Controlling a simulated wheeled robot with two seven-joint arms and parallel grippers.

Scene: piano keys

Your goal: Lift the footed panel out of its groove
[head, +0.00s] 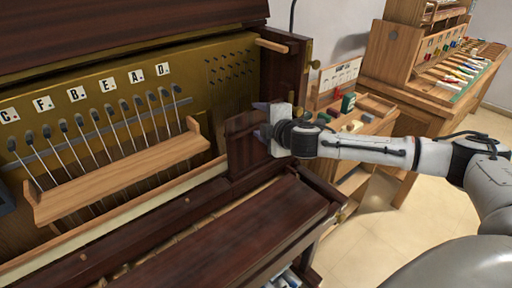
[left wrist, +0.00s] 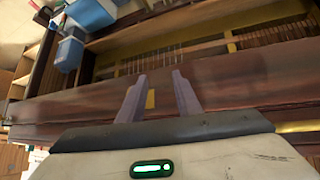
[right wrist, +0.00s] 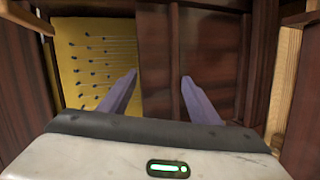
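The footed panel appears to be the dark brown wooden board (head: 246,155) standing upright at the right end of the piano's opening in the head view. Dark wood, likely the same panel (right wrist: 155,45), shows ahead of the fingers in the right wrist view. My right gripper (head: 262,120) is at the panel's upper right side. Its fingers (right wrist: 160,76) are spread apart; I cannot tell whether they touch the panel. The groove and the panel's feet are not clearly visible. My left gripper (left wrist: 161,74) is open and empty, facing dark wood; it is outside the head view.
A light wooden rail (head: 120,178) fronts several hammers and letter tiles on a yellow board (head: 225,72). A dark lid (head: 225,235) lies in front. A wooden cabinet (head: 400,92) stands right. Blue boxes (left wrist: 90,13) show in the left wrist view. Open floor (head: 365,250) lies right.

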